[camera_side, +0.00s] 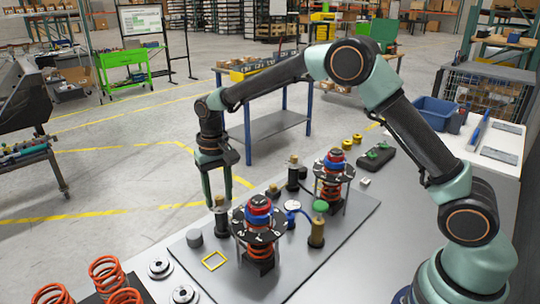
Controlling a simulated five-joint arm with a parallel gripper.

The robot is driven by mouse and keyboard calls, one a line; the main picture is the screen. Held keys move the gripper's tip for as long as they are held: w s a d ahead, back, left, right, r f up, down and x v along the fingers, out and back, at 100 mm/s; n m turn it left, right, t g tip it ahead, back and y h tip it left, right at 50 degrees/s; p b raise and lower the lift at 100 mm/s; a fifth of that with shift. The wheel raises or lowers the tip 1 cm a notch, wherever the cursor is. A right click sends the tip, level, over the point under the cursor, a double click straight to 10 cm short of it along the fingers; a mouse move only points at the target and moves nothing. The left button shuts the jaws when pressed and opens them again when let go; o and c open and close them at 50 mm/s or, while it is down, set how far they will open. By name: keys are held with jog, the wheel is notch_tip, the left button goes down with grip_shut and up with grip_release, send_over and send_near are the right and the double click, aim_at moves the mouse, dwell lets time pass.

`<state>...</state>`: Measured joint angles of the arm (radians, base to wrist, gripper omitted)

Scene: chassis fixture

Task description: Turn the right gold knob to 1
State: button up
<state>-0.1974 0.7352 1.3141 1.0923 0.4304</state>
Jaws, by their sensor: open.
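Two black posts with gold-tan tops, which look like the gold knobs, stand on the grey plate (325,262). One knob (220,201) is at the left, nearer the camera. The other knob (293,159) is farther back and to the right. My gripper (218,198) points down with its jaws open at the left knob's top, one finger on either side in the picture. Whether the fingers touch it cannot be told. Any number markings on the knobs are too small to read.
Two spring units with dark numbered discs, front (259,225) and rear (333,172), flank a gold cylinder with a green cap (317,228). A grey cylinder (194,238) and yellow square frame (214,260) lie at left. Orange springs (106,271) stand front left.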

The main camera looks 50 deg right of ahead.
jog(key=shift+c, duration=0.3)
grip_shut()
jog(key=shift+n, duration=2)
jog(key=n, duration=0.3)
jog(key=shift+n, duration=0.4)
jog(key=n, duration=0.8)
jog(key=shift+o, duration=0.3)
grip_release()
